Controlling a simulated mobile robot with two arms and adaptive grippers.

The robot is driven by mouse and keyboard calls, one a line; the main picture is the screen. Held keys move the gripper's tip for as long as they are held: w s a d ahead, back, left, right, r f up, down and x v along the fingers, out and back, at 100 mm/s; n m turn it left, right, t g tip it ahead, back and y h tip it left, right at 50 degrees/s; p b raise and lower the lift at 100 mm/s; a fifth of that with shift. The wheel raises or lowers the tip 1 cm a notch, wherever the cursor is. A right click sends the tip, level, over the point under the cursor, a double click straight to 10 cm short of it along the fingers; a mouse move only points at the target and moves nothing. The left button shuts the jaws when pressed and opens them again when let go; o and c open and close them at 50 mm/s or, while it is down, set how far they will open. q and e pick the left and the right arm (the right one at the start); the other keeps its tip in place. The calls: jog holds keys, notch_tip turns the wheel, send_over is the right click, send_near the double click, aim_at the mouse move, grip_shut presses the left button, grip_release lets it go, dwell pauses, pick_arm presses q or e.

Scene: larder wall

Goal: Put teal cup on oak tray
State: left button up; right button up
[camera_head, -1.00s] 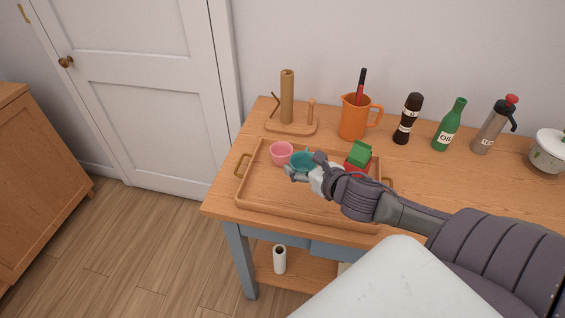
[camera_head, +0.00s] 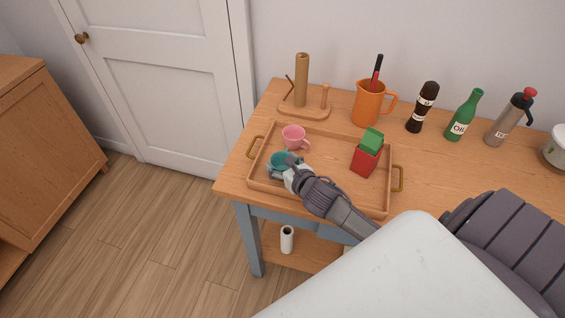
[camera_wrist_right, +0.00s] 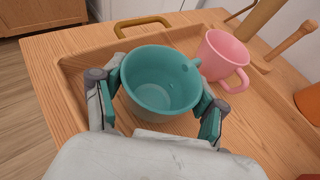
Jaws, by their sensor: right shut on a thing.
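The teal cup (camera_head: 281,158) is at the left part of the oak tray (camera_head: 330,206), just in front of the pink cup. My right gripper (camera_head: 283,170) is shut on it. In the right wrist view the teal cup (camera_wrist_right: 160,82) is upright and open at the top, with my right gripper's fingers (camera_wrist_right: 158,112) on two opposite sides. The tray floor (camera_wrist_right: 85,75) shows around it. I cannot tell whether the cup's base touches the tray, as its underside is hidden. My left gripper is not in view.
The pink cup (camera_head: 294,138) stands on the tray close behind. A red box (camera_head: 366,158) with a green block (camera_head: 372,139) on top stands at the tray's right. Behind are a wooden holder (camera_head: 304,108), orange jug (camera_head: 367,105), dark mill (camera_head: 422,108), green bottle (camera_head: 463,115) and grey bottle (camera_head: 508,120).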

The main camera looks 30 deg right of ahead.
jog(key=shift+f, duration=0.1)
jog(key=o, duration=1.2)
jog(key=d+b+v, duration=0.1)
jog(key=v, duration=1.1)
jog(key=shift+a, duration=0.4)
